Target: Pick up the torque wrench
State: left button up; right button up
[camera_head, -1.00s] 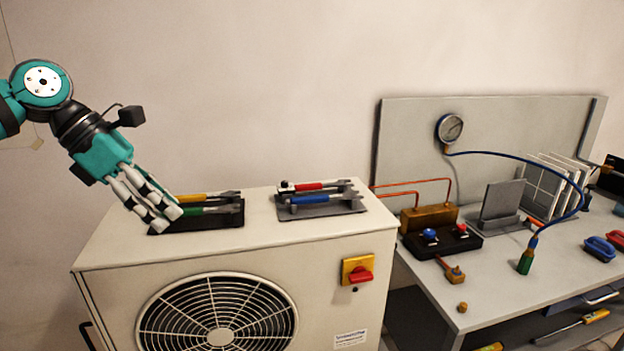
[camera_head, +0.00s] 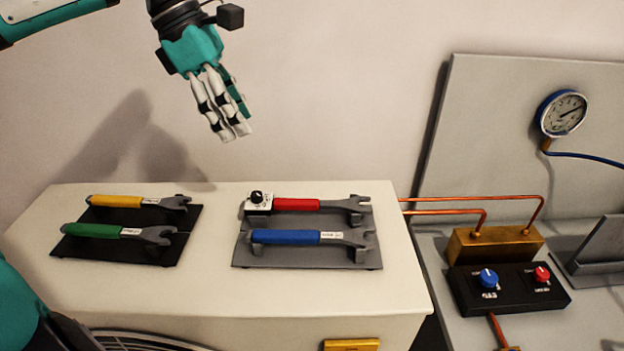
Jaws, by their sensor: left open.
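A red-handled wrench (camera_head: 297,204) lies on the grey rack (camera_head: 300,258), with a white box and black knob (camera_head: 258,199) at its left end. A blue-handled wrench (camera_head: 285,237) lies in front of it on the same rack. A yellow-handled wrench (camera_head: 118,201) and a green-handled wrench (camera_head: 95,230) lie on the black rack (camera_head: 172,250) to the left. The labels are too small to read. My left gripper (camera_head: 236,134) is open and empty, pointing down in the air above the level of the racks, touching no wrench. My right gripper is not in view.
Both racks stand on a cream cabinet (camera_head: 210,300) with a bare front strip. To the right, copper pipes (camera_head: 470,198) run to a brass block (camera_head: 495,245) behind a black box with knobs (camera_head: 510,290). A gauge (camera_head: 562,113) hangs on the grey panel (camera_head: 490,120).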

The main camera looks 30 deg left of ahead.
pick_arm(q)
jog(key=p, duration=0.1)
send_near(288, 201)
jog(key=p+x, duration=0.1)
jog(key=x, duration=0.2)
jog(key=shift+s+d, duration=0.1)
jog(key=shift+d+f, duration=0.1)
jog(key=shift+f, duration=0.1)
jog(key=shift+d+f+p, duration=0.1)
jog(key=shift+f+p, duration=0.25)
jog(key=shift+p, duration=0.25)
jog(key=x, duration=0.1)
jog(key=p+x, duration=0.1)
jog(key=x, duration=0.2)
jog(key=shift+w+f+p, duration=0.3)
jog(key=shift+w, duration=0.1)
jog(key=shift+s, duration=0.1)
jog(key=shift+c, duration=0.6)
grip_shut()
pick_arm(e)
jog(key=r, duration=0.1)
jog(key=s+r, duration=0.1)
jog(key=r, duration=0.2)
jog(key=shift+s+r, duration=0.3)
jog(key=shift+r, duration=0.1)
pick_arm(q)
jog(key=shift+r, duration=0.1)
